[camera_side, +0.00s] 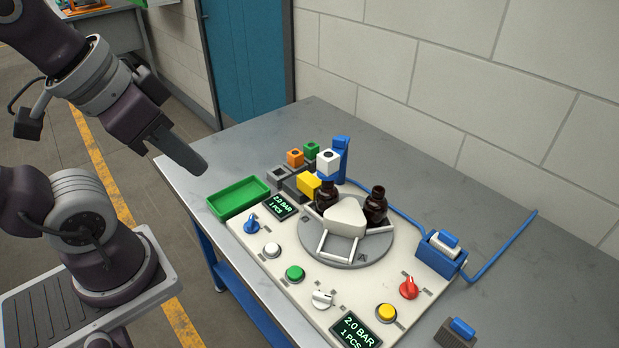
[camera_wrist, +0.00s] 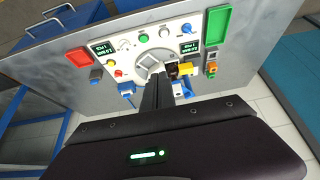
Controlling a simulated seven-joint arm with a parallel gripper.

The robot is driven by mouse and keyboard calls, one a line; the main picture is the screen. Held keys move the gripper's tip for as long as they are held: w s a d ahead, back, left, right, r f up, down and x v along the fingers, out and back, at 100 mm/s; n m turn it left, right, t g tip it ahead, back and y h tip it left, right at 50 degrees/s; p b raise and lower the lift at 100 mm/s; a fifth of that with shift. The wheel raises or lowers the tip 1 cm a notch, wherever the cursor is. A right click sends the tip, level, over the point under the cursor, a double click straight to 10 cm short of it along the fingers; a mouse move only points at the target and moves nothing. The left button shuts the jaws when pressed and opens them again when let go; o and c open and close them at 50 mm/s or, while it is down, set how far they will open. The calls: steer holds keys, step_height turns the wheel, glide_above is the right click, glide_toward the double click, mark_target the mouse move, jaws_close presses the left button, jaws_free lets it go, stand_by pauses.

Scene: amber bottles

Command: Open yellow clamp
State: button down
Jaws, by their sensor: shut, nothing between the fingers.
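The yellow clamp (camera_side: 308,187) is a small yellow block at the back-left edge of the round grey turntable (camera_side: 340,252), close beside a dark amber bottle (camera_side: 327,195). It also shows in the wrist view (camera_wrist: 187,68). Whether the clamp is open or shut is too small to tell. A second amber bottle (camera_side: 376,205) stands upright to the right. My gripper (camera_side: 200,168) is shut and empty, raised above the left end of the table, well left of the clamp. Its shut fingers also show in the wrist view (camera_wrist: 156,92).
Orange (camera_side: 295,158), green (camera_side: 311,150) and white (camera_side: 328,162) blocks and a blue post (camera_side: 341,155) crowd behind the clamp. A green tray (camera_side: 238,198) lies left. The white panel (camera_side: 262,232) carries several knobs and buttons. The table's back right is mostly clear.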

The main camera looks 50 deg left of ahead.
stand_by(0.3)
steer(key=c, duration=1.9)
jaws_free()
steer(key=o, duration=0.9)
steer(key=w+n, duration=0.2)
steer(key=w, duration=0.1)
steer(key=w+a+n+g, duration=0.1)
steer(key=w, duration=0.3)
steer(key=w+n, duration=0.2)
steer(key=w, duration=0.1)
steer(key=shift+w+a+r+n+g, duration=0.2)
steer(key=shift+a+r+n+g, duration=0.1)
steer(key=shift+a+g, duration=0.1)
steer(key=shift+c, duration=0.2)
steer(key=n+g, duration=0.4)
steer(key=n, duration=0.8)
glide_above(307, 177)
step_height(307, 177, down, 19)
step_height(307, 177, down, 7)
steer(key=shift+r, duration=0.1)
steer(key=shift+f, duration=0.45)
